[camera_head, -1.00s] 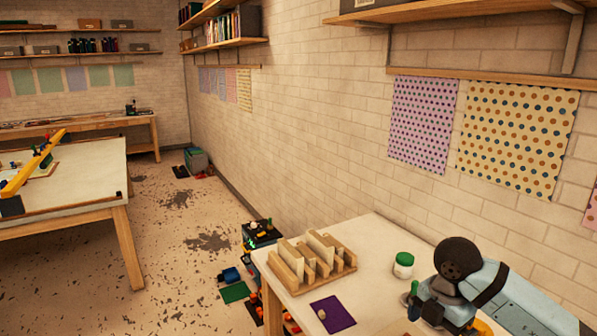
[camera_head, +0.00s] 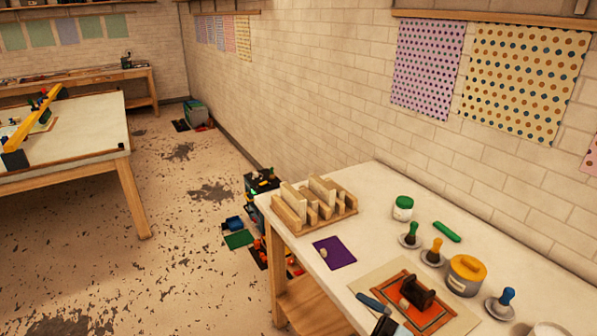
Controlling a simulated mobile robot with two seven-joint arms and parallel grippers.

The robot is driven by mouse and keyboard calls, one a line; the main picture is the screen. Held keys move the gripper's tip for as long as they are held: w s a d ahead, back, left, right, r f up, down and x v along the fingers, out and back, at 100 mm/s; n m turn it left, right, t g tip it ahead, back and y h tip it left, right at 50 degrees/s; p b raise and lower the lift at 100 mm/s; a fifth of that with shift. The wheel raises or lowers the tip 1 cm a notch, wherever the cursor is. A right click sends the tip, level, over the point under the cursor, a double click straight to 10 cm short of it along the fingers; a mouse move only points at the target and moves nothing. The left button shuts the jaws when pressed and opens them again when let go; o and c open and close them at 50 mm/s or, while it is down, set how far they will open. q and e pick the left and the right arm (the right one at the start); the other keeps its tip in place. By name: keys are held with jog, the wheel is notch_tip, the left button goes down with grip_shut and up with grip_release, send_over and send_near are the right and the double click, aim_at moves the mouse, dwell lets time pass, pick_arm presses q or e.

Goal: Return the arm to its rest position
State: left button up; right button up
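Neither of my grippers shows in the head view, and I see no clear part of either arm. The worktable (camera_head: 362,205) on the right carries an orange-red plate (camera_head: 399,290) on a beige sheet (camera_head: 371,282), with a dark brown block-like piece (camera_head: 418,293) on it. A blue-handled tool (camera_head: 374,304) lies at the plate's left edge. A black object (camera_head: 385,326) at the bottom edge is partly cut off, and I cannot tell what it is.
A wooden rack (camera_head: 345,208), purple mat (camera_head: 334,252), green-lidded jar (camera_head: 403,208), green bar (camera_head: 447,231), several knobbed stamps (camera_head: 433,252) and a yellow-lidded tin (camera_head: 466,275) stand on the worktable. Another table (camera_head: 75,150) stands left. Floor between is mostly clear.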

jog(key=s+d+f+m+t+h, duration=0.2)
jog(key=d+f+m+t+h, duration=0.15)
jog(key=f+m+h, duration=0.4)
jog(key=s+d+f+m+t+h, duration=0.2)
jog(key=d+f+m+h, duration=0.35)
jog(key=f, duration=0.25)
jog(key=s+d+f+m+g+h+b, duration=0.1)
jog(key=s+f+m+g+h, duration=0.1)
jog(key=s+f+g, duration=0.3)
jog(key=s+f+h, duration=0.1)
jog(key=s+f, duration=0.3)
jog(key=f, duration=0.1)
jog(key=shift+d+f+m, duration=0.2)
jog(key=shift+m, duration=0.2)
